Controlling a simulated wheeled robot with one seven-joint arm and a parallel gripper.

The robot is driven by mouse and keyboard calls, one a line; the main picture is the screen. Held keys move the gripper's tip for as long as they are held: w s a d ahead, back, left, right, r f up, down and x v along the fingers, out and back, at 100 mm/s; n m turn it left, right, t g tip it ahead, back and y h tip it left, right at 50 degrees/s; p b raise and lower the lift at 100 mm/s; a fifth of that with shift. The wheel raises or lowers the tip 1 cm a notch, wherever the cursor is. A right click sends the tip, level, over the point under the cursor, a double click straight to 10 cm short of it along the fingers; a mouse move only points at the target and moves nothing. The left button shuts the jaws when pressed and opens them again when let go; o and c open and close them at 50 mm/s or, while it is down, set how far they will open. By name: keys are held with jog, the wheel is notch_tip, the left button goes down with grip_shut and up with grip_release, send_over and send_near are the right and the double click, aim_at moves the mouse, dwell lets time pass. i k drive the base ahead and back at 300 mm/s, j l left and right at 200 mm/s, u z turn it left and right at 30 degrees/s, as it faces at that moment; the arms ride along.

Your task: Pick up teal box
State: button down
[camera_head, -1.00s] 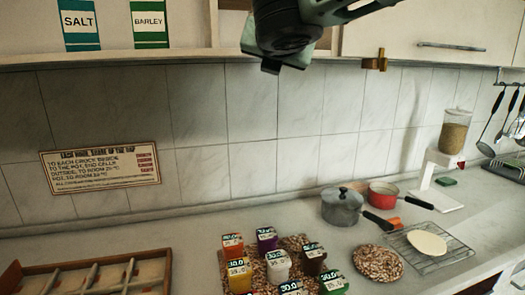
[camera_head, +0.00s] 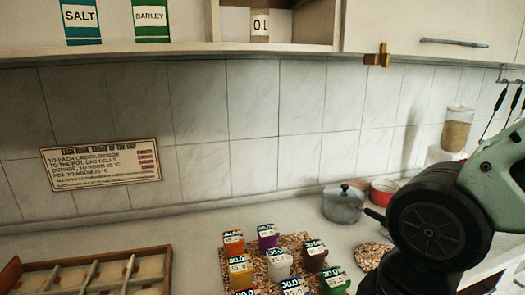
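The front ones are cut off by the picture's bottom edge. I cannot tell any of them clearly as teal. My arm fills the right side, and its gripper end is not visible.
A grey lidded pot (camera_head: 343,206) and a red pan (camera_head: 383,191) stand behind the boxes. A round speckled mat (camera_head: 370,254) is partly hidden by my arm. A wooden divided tray (camera_head: 90,277) lies at left. Canisters, including the salt one (camera_head: 80,22), stand on the shelf.

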aim_at(80, 22)
jog(key=u, duration=1.25)
jog(key=i+j+z, duration=0.2)
jog(key=j, duration=0.25)
jog(key=j+z, duration=0.25)
jog(key=j, duration=0.2)
